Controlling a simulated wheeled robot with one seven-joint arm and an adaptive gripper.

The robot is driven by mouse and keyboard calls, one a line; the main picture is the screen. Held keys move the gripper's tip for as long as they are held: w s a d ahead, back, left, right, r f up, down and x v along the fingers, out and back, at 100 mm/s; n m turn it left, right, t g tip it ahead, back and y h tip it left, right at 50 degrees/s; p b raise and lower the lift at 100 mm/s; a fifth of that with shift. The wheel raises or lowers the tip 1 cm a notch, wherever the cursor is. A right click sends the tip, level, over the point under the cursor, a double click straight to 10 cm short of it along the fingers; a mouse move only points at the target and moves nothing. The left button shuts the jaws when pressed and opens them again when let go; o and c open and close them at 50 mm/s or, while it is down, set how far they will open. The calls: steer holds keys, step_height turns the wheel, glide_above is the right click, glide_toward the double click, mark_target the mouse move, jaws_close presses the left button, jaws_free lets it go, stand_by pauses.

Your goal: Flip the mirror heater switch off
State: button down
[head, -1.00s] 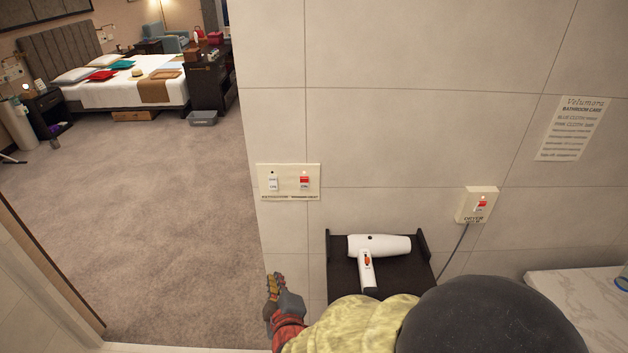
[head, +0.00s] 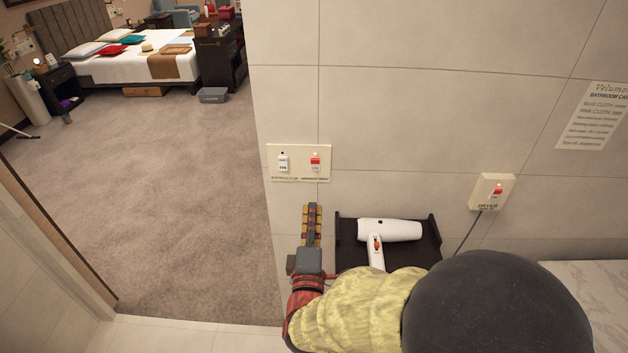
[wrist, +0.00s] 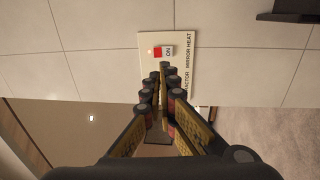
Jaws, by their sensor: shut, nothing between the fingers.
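A cream wall plate (head: 298,177) carries two rocker switches. The right one, the mirror heater switch (head: 315,164), shows red at its top with a small lit light above it. The left one (head: 283,164) is white and shows no red. In the wrist view the mirror heater switch (wrist: 160,52) shows red and the word ON, beside the label MIRROR HEAT. My gripper (head: 312,207) is shut and empty, just below the plate and pointing up. In the wrist view the fingertips (wrist: 165,66) are close to the red switch and partly cover the plate; contact cannot be told.
A white hair dryer (head: 390,231) lies on a dark shelf (head: 429,243) right of my gripper. A dryer switch box (head: 492,192) with a cord is on the wall further right. A pale counter (head: 590,290) is at lower right. The doorway to the left opens onto clear carpet.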

mark_target(316, 163)
steer(key=w, duration=0.4)
steer(key=w+r, duration=0.1)
steer(key=w, duration=0.4)
steer(key=w+b, duration=0.1)
steer(key=w, duration=0.3)
steer(key=shift+w+d+r, duration=0.2)
steer(key=shift+r, duration=0.1)
steer(key=shift+w, duration=0.15)
steer(key=shift+w+r, duration=0.3)
steer(key=shift+w, duration=0.05)
steer(key=shift+s+d+f, duration=0.1)
